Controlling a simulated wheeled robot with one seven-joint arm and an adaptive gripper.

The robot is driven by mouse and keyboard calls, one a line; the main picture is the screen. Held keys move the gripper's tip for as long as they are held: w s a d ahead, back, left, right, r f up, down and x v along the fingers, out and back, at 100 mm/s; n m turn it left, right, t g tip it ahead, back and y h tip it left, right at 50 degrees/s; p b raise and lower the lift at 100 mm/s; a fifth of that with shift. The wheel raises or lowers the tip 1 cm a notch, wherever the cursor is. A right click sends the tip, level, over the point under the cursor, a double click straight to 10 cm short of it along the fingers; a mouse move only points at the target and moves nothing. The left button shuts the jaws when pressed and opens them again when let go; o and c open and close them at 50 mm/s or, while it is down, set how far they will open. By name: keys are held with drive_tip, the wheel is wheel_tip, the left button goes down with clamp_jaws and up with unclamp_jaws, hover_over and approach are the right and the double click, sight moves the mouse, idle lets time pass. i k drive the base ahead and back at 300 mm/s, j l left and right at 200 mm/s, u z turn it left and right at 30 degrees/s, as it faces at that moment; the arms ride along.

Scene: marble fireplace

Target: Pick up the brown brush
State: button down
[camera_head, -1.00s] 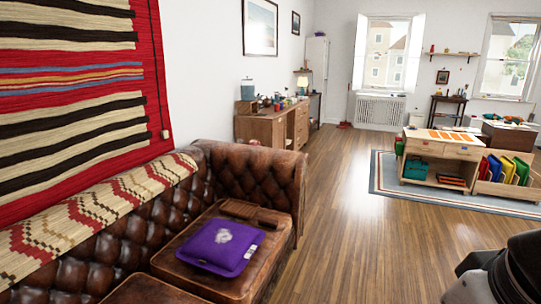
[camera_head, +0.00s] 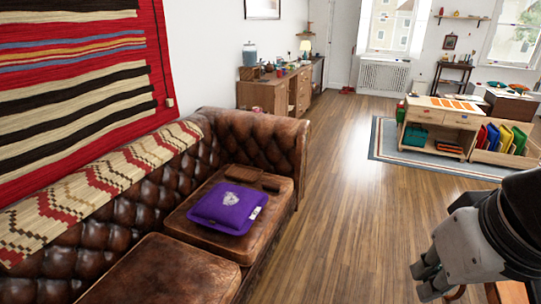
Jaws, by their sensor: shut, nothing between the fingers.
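A brown object that looks like the brush (camera_head: 243,173) lies on the far seat of the brown leather sofa (camera_head: 160,274), behind a purple cushion (camera_head: 228,207). A narrow dark piece extends to its right; I cannot tell whether that is its handle. Its colour is close to the leather, so its outline is hard to see. My gripper (camera_head: 425,281) is at the lower right, above the floor and well apart from the sofa and the brush. Its fingers are close together, with nothing visible between them.
The sofa's armrest (camera_head: 294,147) rises beyond the brush. Open wooden floor (camera_head: 330,190) lies right of the sofa. A low cabinet (camera_head: 440,113) stands on a rug at the right.

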sight(272, 187)
drive_tip(key=i+l+u, duration=0.15)
drive_tip(key=i+l, duration=0.2)
drive_tip(key=i, duration=0.4)
drive_tip(key=i+l+u, duration=0.1)
drive_tip(key=i+l, duration=0.35)
drive_tip(key=i, duration=0.25)
drive_tip(key=i+l+u, duration=0.15)
drive_tip(key=i+l, duration=0.3)
drive_tip(key=i, duration=0.3)
drive_tip(key=i+l+u, duration=0.1)
drive_tip(key=i+l, duration=0.5)
drive_tip(key=i, duration=0.05)
